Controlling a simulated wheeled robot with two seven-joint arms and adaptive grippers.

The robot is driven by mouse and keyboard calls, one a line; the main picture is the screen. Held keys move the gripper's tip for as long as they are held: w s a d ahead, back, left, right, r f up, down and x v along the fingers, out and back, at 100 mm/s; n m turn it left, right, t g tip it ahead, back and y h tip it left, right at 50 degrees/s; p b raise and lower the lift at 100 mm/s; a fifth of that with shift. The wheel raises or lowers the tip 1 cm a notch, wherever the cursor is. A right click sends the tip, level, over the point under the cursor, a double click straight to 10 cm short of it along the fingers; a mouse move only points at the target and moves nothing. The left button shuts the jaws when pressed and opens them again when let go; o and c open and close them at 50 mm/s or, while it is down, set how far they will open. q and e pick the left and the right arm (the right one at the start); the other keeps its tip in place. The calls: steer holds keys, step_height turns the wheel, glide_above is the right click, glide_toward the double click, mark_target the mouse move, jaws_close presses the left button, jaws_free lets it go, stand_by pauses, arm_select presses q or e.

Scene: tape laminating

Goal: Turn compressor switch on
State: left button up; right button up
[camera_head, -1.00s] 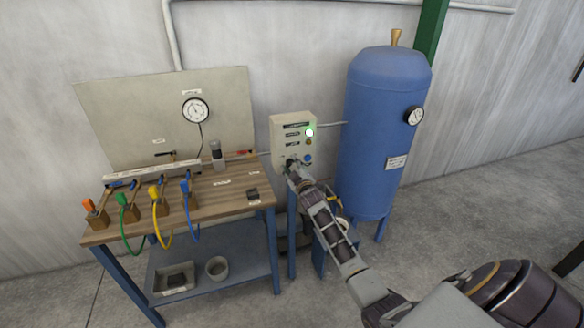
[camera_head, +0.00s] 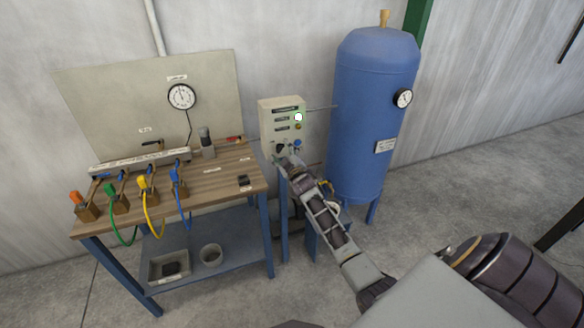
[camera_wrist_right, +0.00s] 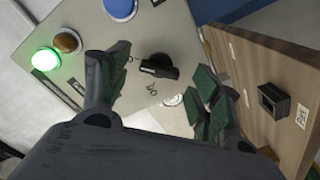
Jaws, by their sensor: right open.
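The compressor control box (camera_head: 270,125) is a pale panel mounted between the workbench and the blue compressor tank (camera_head: 375,110). Its black rotary switch (camera_head: 280,148) is low on the front; in the right wrist view the switch (camera_wrist_right: 158,68) shows with its handle lying roughly sideways. A lamp (camera_head: 298,117) on the panel is lit; it looks green in the wrist view (camera_wrist_right: 46,60). My right gripper (camera_wrist_right: 160,88) is open, with its fingers on either side of the switch in that view. Contact cannot be told. My left gripper is out of view.
A blue button (camera_wrist_right: 121,8) and an amber lamp (camera_wrist_right: 67,41) are close by on the panel. The wooden workbench (camera_head: 225,180) stands left, with several coloured hoses and a pressure gauge (camera_head: 181,96) behind. Bare floor (camera_head: 455,190) lies to the right.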

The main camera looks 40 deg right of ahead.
steer(key=v, duration=1.1)
stand_by(0.3)
steer(key=shift+d, duration=0.1)
steer(key=shift+m, duration=0.3)
stand_by(0.4)
